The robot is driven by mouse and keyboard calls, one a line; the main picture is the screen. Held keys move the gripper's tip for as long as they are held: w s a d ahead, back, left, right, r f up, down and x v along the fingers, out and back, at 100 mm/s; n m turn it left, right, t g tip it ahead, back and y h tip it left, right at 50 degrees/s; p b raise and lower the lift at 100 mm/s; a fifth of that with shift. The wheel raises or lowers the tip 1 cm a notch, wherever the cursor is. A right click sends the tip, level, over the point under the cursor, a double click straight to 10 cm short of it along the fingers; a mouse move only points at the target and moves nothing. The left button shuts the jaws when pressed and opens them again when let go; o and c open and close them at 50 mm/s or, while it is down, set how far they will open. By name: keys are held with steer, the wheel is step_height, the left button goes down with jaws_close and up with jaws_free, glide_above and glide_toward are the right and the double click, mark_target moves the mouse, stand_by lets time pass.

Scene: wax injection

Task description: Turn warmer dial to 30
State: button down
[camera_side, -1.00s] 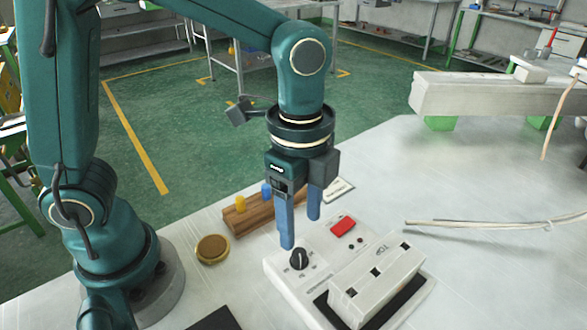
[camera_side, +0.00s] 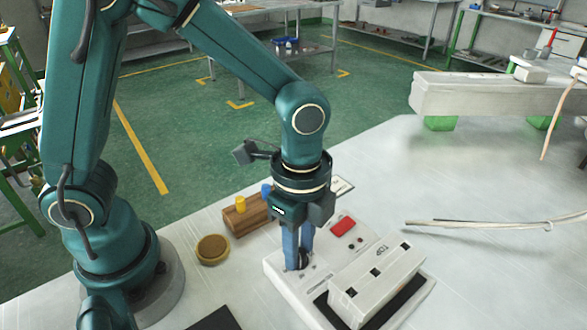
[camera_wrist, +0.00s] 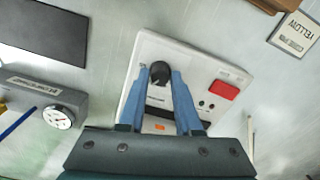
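The wax warmer (camera_side: 285,275) is a white box on the table with a black dial (camera_wrist: 160,72) on its top. It also shows in the wrist view (camera_wrist: 140,105). My gripper (camera_side: 299,266) is lowered onto the dial, pointing down. Its two blue fingers stand on either side of the dial, and in the wrist view the fingertips (camera_wrist: 160,75) lie close against it with no clear gap. The gripper looks shut on the dial. The fingers hide most of the dial in the side view, and its number marks cannot be read.
A red switch (camera_side: 343,227) and small knobs sit beside the dial. A raised white block (camera_side: 375,283) stands on the warmer's right. A wooden block with coloured pegs (camera_side: 246,217) and a round brown tin (camera_side: 212,249) lie to the left. A cable (camera_side: 490,222) crosses the right.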

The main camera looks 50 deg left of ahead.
steer(key=shift+n, duration=0.4)
steer(key=n, duration=0.5)
steer(key=shift+n, duration=0.3)
steer(key=n, duration=1.1)
steer(key=shift+n, duration=0.4)
steer(key=n, duration=0.5)
steer(key=shift+n, duration=0.4)
steer(key=c, duration=0.6)
jaws_free()
